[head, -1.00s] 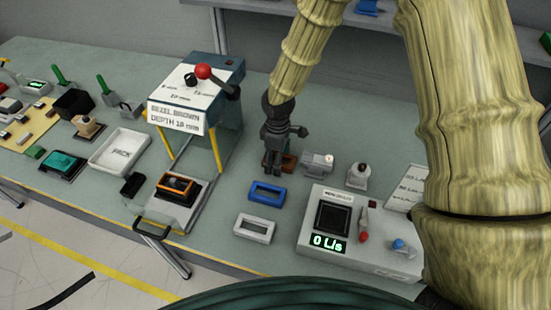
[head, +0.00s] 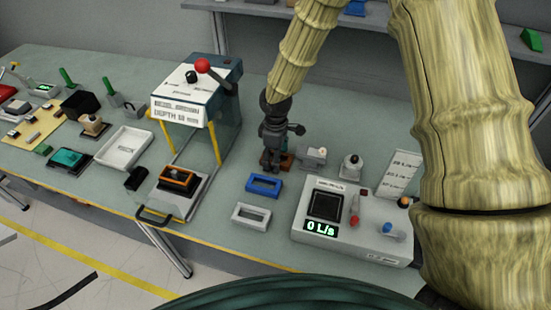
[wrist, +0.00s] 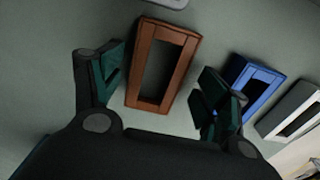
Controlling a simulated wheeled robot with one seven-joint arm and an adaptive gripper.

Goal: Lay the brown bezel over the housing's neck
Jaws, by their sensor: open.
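The brown bezel (wrist: 161,64), a rectangular frame, lies flat on the bench between the spread fingers of my gripper (wrist: 162,76) in the wrist view. My gripper is open, and I cannot tell whether either finger touches the bezel. In the head view my gripper (head: 271,168) points down at the bezel and hides most of it; only a brown edge (head: 288,160) shows. The housing (head: 178,180), dark with an orange top part, sits on a pale plate at the front of the press, left of my gripper.
A blue bezel (head: 264,185) and a grey bezel (head: 251,217) lie nearby. The press (head: 205,95), with a red-knobbed lever and a sign about a brown bezel, stands left. A grey console (head: 350,230) reading 0 L/s stands right. A white tray (head: 122,150) is further left.

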